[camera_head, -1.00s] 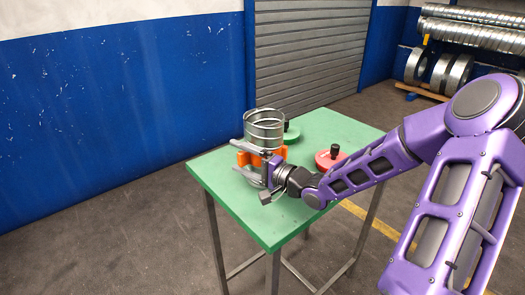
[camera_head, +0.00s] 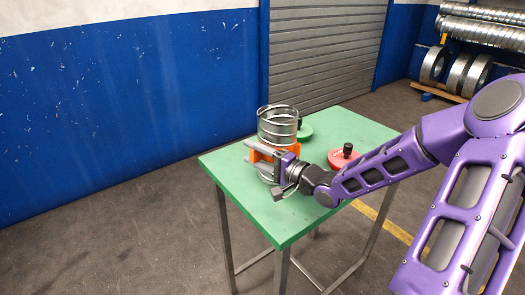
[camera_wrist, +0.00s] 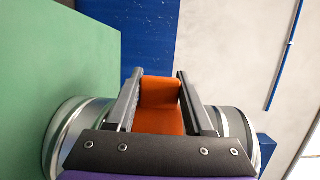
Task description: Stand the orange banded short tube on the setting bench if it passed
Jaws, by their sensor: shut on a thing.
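The orange banded short tube (camera_head: 277,125) is ribbed bare metal with an orange band (camera_head: 260,153) round its middle. It is upright at the green-topped table (camera_head: 235,190), towards the back left; I cannot tell whether its base touches the top. My gripper (camera_head: 261,158) reaches in from the right and is shut on the tube at the band. In the wrist view the orange band (camera_wrist: 160,105) lies between the two dark fingers of my gripper (camera_wrist: 158,90), with the metal tube (camera_wrist: 70,130) showing on both sides.
A red disc with a black knob (camera_head: 341,158) lies to the right, close to my arm. The table's front left is clear. Metal ducts (camera_head: 475,72) are stored at the back right.

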